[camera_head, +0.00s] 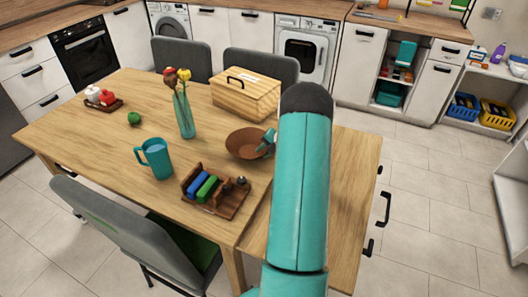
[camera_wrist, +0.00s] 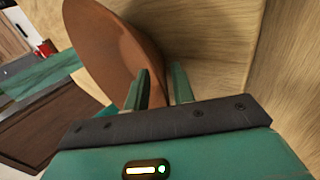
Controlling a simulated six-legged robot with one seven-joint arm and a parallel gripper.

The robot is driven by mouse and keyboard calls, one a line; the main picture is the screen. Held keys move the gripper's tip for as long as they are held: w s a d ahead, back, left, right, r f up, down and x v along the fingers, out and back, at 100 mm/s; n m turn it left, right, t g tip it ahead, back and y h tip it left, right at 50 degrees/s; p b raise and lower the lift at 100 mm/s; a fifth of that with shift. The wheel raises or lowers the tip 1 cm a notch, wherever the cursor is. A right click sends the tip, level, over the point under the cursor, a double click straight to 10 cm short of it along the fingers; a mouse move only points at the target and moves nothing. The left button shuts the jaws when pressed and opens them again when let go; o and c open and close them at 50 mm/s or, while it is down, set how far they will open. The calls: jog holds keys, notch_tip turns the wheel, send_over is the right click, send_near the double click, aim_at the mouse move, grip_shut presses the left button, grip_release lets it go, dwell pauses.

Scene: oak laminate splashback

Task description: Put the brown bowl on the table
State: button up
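The brown bowl (camera_head: 244,145) sits on the wooden table (camera_head: 80,135), right of the vase and in front of the wooden box. In the wrist view the bowl (camera_wrist: 105,45) fills the upper left, its rim close to my fingers. My gripper (camera_head: 268,140) is at the bowl's right side. In the wrist view my gripper's two fingers (camera_wrist: 162,88) are apart; the left one overlaps the bowl's rim. My arm hides part of the table to the right.
A glass vase with flowers (camera_head: 184,115), a wooden box (camera_head: 246,95), a teal mug (camera_head: 156,158) and a wooden rack with blue and green items (camera_head: 215,195) stand around the bowl. Grey chairs (camera_head: 130,230) line the table. Bare tabletop shows at the left.

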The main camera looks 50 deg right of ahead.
jog(key=v, duration=1.2)
jog(key=w+a+r+n+g, duration=0.1)
jog(key=a+r+n, duration=0.5)
jog(key=a+n, duration=0.3)
jog(key=w+a+r+n+g, duration=0.1)
jog(key=a+r+n, duration=0.55)
jog(key=a, duration=0.55)
jog(key=w+a+r+n+g, duration=0.1)
jog(key=a+r+n, duration=0.4)
jog(key=a+n, duration=0.45)
jog(key=s+a+r+n+h, duration=0.1)
jog(key=s+a+r+n, duration=0.1)
jog(key=s+a+n, duration=0.5)
jog(key=s+a+r+n+t+h, duration=0.1)
jog(key=s+a+n, duration=0.7)
jog(key=n, duration=1)
jog(key=a+r, duration=0.1)
jog(key=a, duration=0.3)
jog(key=shift+n, duration=0.4)
jog(key=shift+s, duration=0.1)
